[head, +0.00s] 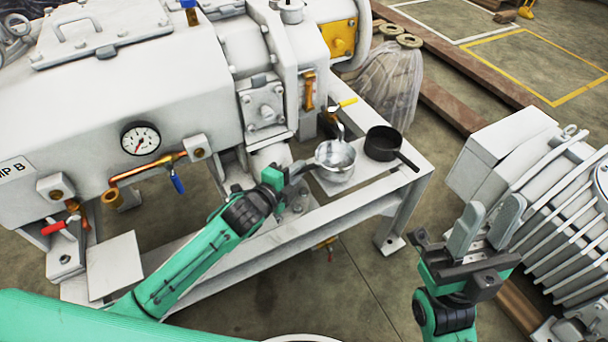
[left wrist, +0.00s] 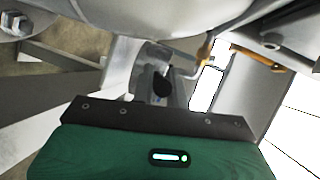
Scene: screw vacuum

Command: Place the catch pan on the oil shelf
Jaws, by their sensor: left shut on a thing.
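A shiny silver pan (head: 336,158) is at the drain spout on the right end of the white machine in the head view. My left gripper (head: 302,168) is shut on its handle side, at the pan's left. A black pan (head: 382,143) with a handle pointing right and down sits just right of the silver pan, on the pale shelf (head: 360,186). I cannot tell whether the silver pan touches the shelf. My right gripper (head: 490,212) is open and empty, well right of the shelf. The left wrist view does not clearly show the held pan.
The drain valve has a yellow handle (head: 347,103), close above the silver pan. The white frame (head: 290,232) runs along the machine's front. A grey finned unit (head: 555,205) stands at the right, beside my right gripper. The floor between is clear.

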